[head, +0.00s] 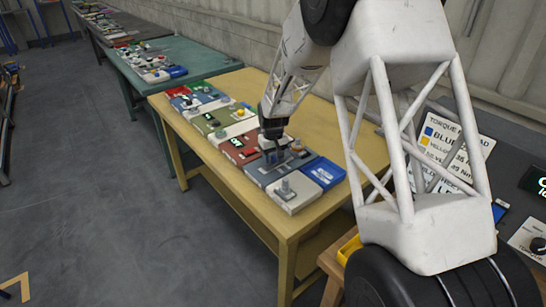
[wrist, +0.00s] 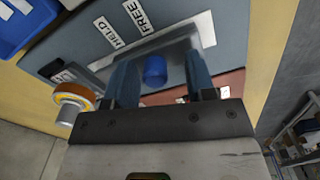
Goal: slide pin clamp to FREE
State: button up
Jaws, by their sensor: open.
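The pin clamp sits on a blue-grey panel (wrist: 75,50) with white HELD (wrist: 116,32) and FREE (wrist: 137,14) labels. A bright metal plate (wrist: 203,30) lies beside the labels. A short blue pin (wrist: 155,71) stands by the plate, between the fingers of my gripper (wrist: 162,72). The fingers are apart, one on each side of the pin, with gaps visible. I cannot tell which label the pin lines up with. In the head view my gripper (head: 272,132) is low over the blue-grey panel (head: 262,177), and the pin is hidden there.
An orange-brown knob (wrist: 75,96) stands on the panel left of my fingers. A blue box (head: 323,173) and a light block with a grey post (head: 290,192) adjoin the panel. Other modules line the yellow table (head: 340,135) behind. Floor is open to the left.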

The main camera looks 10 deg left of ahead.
aim_at(273, 156)
jog(key=shift+r, duration=3.9)
jog(key=shift+s+d+r, duration=0.1)
jog(key=shift+r, duration=0.05)
jog(key=s+d+r+m+t, duration=0.1)
jog(key=s+d+r+m, duration=0.1)
jog(key=s+d+r, duration=0.8)
jog(key=s+d+r+m, duration=0.1)
jog(key=s+d+r, duration=0.65)
jog(key=s, duration=0.45)
jog(key=s+d+m, duration=0.1)
jog(key=s+d, duration=0.2)
jog(key=s, duration=0.6)
jog(key=s+d+m+t, duration=0.1)
jog(key=s+d, duration=0.2)
jog(key=s, duration=0.6)
jog(key=s+d+m, duration=0.1)
jog(key=s+d, duration=0.2)
jog(key=s, duration=0.6)
jog(key=shift+s+d+t, duration=0.25)
jog(key=shift+d+t, duration=0.05)
jog(key=shift+d, duration=0.05)
